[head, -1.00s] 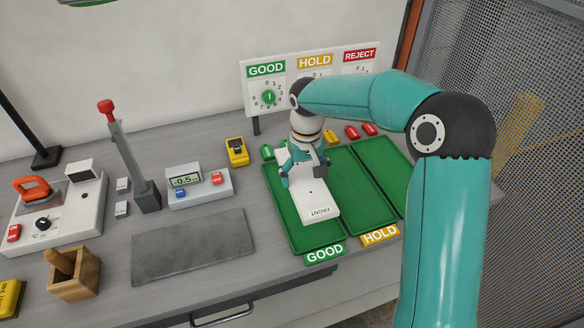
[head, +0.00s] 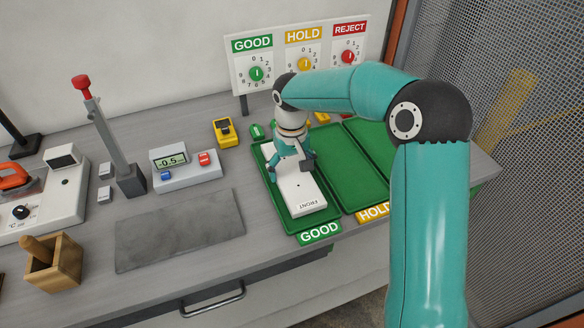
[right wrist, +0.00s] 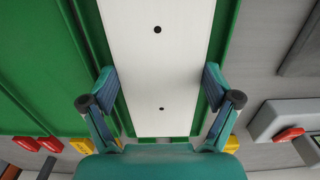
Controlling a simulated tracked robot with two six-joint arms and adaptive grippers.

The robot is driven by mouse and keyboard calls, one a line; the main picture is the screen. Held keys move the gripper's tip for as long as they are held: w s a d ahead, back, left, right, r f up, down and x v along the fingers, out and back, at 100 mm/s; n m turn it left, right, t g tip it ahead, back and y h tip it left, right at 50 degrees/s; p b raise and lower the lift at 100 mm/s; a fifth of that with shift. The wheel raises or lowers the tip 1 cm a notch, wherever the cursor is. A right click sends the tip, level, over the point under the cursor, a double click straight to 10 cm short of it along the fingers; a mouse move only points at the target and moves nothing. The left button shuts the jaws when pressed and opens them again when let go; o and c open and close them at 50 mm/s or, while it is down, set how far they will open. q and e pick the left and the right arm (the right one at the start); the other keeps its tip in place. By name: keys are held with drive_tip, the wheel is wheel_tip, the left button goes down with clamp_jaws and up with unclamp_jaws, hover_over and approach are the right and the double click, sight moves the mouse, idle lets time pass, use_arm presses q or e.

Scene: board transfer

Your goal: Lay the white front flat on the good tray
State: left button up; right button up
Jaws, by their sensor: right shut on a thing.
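My right gripper (head: 290,168) is shut on the panel's far part from above. In the right wrist view the panel (right wrist: 158,65) runs between the two fingers (right wrist: 160,92), and two dark holes show in it. The good tray (right wrist: 222,40) shows green beside it. My left gripper is not in view.
The hold tray (head: 352,207) is close on the right, with another green tray beyond it. The sign board with dials (head: 240,75) stands behind. A grey mat (head: 180,230), a meter (head: 187,172) and a red-topped post (head: 115,145) are to the left.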

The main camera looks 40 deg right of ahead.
drive_tip(key=shift+f, duration=0.35)
idle(0.3)
drive_tip(key=o, duration=1.1)
drive_tip(key=shift+r, duration=0.15)
wheel_tip(320, 180, up, 12)
drive_tip(key=shift+f, duration=0.15)
